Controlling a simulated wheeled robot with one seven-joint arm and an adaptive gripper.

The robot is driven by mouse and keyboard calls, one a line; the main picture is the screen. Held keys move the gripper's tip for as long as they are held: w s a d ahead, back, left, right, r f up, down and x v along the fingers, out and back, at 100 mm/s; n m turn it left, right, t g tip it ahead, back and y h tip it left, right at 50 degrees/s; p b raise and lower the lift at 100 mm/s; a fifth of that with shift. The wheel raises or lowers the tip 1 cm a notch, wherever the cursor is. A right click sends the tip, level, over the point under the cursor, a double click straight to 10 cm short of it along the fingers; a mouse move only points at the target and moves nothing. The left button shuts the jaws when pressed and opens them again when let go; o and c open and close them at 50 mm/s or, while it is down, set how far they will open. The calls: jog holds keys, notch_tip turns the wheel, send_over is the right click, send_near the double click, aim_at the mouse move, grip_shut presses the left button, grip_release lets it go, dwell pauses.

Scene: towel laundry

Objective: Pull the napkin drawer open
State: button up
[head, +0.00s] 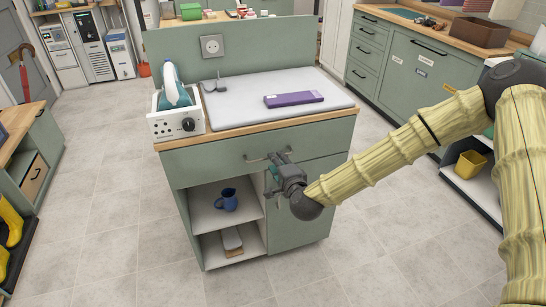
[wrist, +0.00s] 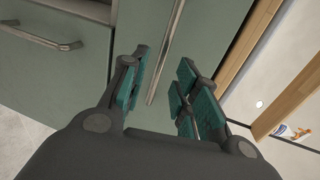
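The drawer (head: 215,160) is a wide green front just under the wooden edge of the ironing cabinet; it looks flush with the cabinet. Its metal bar handle (head: 254,158) runs across the front and is partly hidden by my gripper. My gripper (head: 271,176) is at the drawer front, by the handle. In the wrist view my gripper (wrist: 163,72) is open, with teal-padded fingers apart on either side of the handle bar (wrist: 166,52). I cannot see a finger touching the bar. No label for napkins is readable.
Below the drawer are open shelves with a blue mug (head: 227,199) and a green door (head: 295,220). On top are an iron (head: 173,88) on a white station (head: 176,122) and a purple folded cloth or box (head: 293,99). The floor (head: 110,220) to the left is clear.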

jog(key=shift+x, duration=2.45)
grip_shut()
